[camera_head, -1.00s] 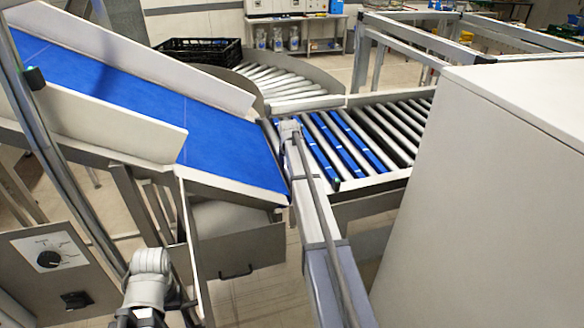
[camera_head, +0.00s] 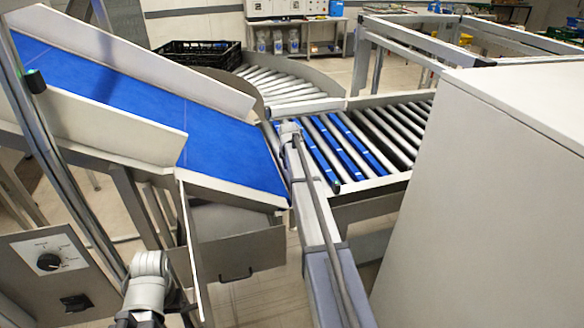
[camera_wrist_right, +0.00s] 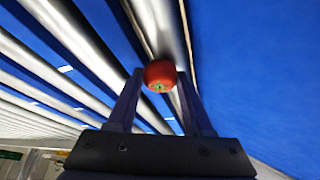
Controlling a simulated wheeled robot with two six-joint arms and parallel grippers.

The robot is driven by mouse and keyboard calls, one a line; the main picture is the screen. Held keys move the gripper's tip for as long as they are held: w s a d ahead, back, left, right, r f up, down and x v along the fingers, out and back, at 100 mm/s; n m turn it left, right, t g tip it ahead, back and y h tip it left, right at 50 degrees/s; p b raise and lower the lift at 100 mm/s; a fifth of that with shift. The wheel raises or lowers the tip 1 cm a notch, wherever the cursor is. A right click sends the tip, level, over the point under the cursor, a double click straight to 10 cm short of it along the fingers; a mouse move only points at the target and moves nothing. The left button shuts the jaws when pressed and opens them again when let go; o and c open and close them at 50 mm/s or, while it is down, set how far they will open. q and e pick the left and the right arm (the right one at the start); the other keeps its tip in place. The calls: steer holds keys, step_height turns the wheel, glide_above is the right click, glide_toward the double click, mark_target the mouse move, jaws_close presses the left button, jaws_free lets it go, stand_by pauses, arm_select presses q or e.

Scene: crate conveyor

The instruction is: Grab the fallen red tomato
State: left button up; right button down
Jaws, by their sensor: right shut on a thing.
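The red tomato (camera_wrist_right: 160,71) is small and round, with a green stem spot facing the right wrist camera. My right gripper (camera_wrist_right: 160,80) is shut on it, with one finger at each side. Grey rollers and blue belt strips lie behind the tomato in that view. I cannot tell whether the tomato still touches them. In the head view my right arm reaches forward to the gap between the blue belt and the rollers; its gripper and the tomato are hidden there. My left gripper does not show, only part of its arm at the lower left.
A blue belt conveyor (camera_head: 228,150) with pale side walls slopes down on the left. A roller conveyor (camera_head: 398,134) lies right of my right arm. A large white cabinet (camera_head: 490,200) blocks the right side. A black crate (camera_head: 200,53) stands at the back left.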

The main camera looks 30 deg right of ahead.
step_height(320, 180, up, 10)
steer(key=p, duration=0.9)
steer(key=shift+f+p, duration=0.1)
steer(key=shift+p, duration=0.2)
